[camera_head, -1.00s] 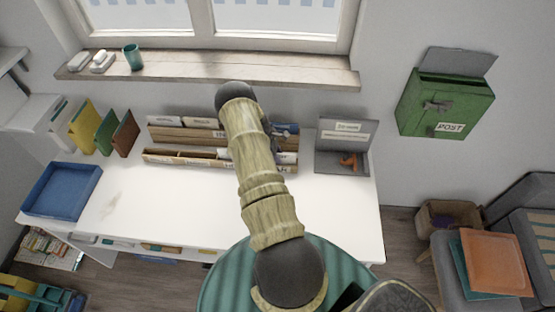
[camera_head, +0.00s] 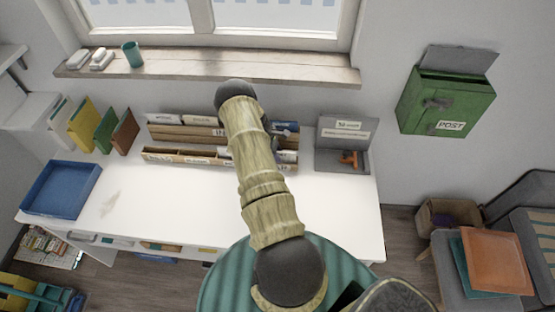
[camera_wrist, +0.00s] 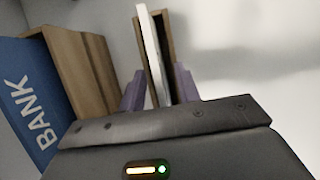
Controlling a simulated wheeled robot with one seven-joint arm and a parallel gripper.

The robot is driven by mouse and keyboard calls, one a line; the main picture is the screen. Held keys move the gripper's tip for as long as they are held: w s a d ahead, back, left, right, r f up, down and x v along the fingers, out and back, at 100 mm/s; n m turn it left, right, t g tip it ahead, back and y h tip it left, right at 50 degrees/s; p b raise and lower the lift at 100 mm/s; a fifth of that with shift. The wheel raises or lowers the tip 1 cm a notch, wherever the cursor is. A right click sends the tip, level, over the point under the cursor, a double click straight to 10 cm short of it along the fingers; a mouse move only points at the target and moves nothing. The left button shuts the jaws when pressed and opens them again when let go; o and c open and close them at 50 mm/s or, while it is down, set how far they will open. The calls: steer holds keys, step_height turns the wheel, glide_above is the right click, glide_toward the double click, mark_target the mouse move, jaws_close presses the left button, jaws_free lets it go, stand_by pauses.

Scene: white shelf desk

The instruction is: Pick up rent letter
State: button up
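In the wrist view, a thin white upright piece (camera_wrist: 152,55) stands against a brown wooden panel (camera_wrist: 168,60). No writing shows on it, so I cannot tell whether it is the rent letter. My gripper (camera_wrist: 160,88) is open, with one purple finger on each side of the white piece and panel. In the head view, my arm hides part of the wooden letter organizer (camera_head: 180,134), which stands at the back of the desk. My gripper shows only partly there, at the organizer's right part.
A grey box (camera_head: 330,160) is right of the organizer on the white desk (camera_head: 150,205). A blue tray (camera_head: 60,205) lies at the desk's left. A green POST box (camera_head: 440,105) hangs on the wall.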

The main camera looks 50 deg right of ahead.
steer(key=shift+f, duration=0.1)
steer(key=shift+c, duration=0.4)
jaws_close()
steer(key=shift+r+p, duration=0.45)
steer(key=shift+w+r+b, duration=0.1)
steer(key=shift+r+b, duration=0.2)
steer(key=shift+b, duration=0.15)
step_height(320, 180, up, 9)
steer(key=b, duration=0.3)
